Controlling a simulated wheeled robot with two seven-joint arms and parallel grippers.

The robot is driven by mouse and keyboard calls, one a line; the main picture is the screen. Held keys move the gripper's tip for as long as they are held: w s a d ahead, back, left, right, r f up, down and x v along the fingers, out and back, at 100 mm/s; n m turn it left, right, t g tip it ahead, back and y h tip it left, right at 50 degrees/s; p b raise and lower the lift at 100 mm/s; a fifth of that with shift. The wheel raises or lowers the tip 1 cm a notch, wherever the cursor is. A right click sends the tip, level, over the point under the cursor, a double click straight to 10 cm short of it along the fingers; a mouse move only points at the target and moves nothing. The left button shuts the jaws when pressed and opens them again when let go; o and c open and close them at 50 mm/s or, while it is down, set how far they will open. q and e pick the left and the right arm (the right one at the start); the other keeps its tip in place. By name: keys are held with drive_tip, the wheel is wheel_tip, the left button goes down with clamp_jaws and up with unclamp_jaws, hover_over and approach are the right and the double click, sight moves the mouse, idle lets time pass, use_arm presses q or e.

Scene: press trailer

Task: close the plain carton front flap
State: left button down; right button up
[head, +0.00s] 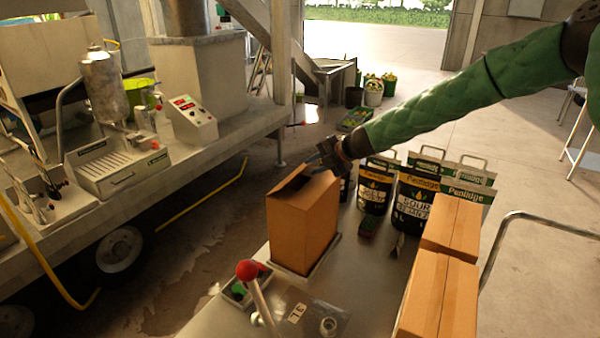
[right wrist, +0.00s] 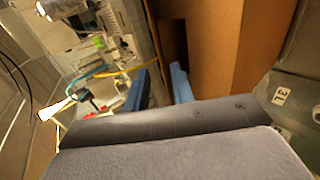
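The plain carton (head: 302,228) stands upright on the bench, its top partly open with a dark gap at the left. It also shows large in the right wrist view (right wrist: 220,45), with a dark opening along its edge. My right gripper (head: 318,166) is at the carton's top rear edge, close above the opening. In the right wrist view its two blue fingertips (right wrist: 158,87) stand apart, with one beside the carton's opening. I cannot tell whether they touch the carton. The front flap is not clearly distinguishable. My left gripper is not in view.
A lever with a red knob (head: 247,270) rises in front of the carton. Two closed cartons (head: 440,285) stand at the right. Printed black and green bags (head: 412,203) stand behind. A trailer with machines (head: 120,175) is at the left, across a floor gap.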

sight(300, 171)
drive_tip(key=p+x, duration=0.1)
drive_tip(key=x, duration=0.4)
drive_tip(key=shift+w+a+f, duration=0.15)
drive_tip(key=shift+w+a, duration=0.1)
drive_tip(key=shift+w+a+f+p, duration=0.2)
drive_tip(key=shift+a+f+p, duration=0.15)
drive_tip(key=shift+f+p, duration=0.05)
clamp_jaws()
